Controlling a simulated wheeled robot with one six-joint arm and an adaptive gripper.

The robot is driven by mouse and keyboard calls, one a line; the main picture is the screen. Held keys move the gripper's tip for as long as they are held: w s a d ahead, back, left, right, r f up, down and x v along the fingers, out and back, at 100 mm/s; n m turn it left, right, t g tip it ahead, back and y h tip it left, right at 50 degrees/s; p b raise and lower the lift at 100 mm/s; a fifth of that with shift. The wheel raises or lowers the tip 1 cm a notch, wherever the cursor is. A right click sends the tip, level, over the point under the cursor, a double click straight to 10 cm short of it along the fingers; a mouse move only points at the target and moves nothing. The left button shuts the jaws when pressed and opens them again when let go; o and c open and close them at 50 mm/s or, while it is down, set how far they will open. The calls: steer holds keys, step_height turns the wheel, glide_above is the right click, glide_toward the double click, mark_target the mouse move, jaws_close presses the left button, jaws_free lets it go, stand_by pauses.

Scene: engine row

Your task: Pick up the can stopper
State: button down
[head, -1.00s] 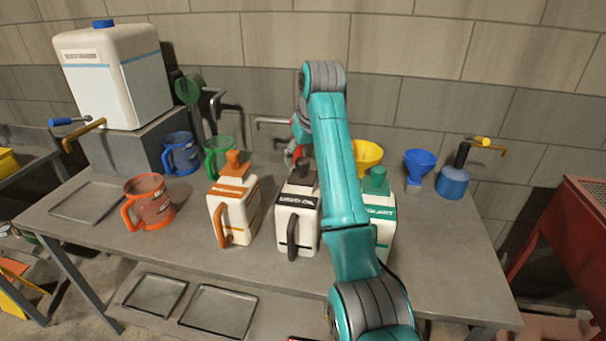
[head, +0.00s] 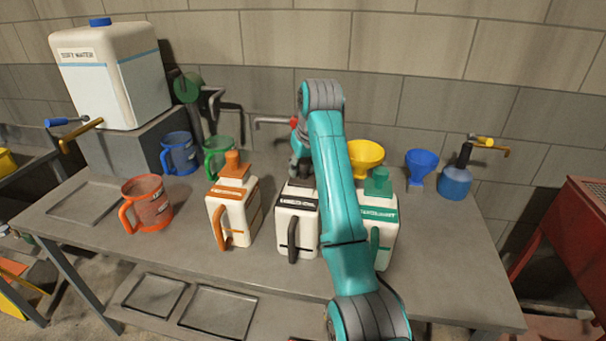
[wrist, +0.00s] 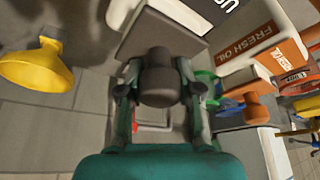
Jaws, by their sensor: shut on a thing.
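The can stopper (wrist: 159,78) is a dark knob above the dark top (wrist: 160,32) of the middle white can (head: 296,224). In the head view the stopper (head: 306,173) is partly hidden by my arm. My gripper (wrist: 160,92) is shut on the stopper, with one finger on each side of it. In the head view my gripper (head: 298,166) is behind my teal arm, at the can's top. Whether the stopper is still seated in the can I cannot tell.
An orange-topped can (head: 232,213) stands left of the middle can, and a green-topped can (head: 378,228) stands right, partly behind my arm. Yellow (head: 366,157) and blue (head: 420,164) funnels stand behind. An orange jug (head: 147,206) is at left. The front bench strip is clear.

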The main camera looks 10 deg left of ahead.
step_height(320, 180, up, 10)
steer(key=shift+f, duration=0.1)
stand_by(0.4)
steer(key=c, duration=1.3)
jaws_free()
jaws_close()
steer(key=shift+r, duration=2.55)
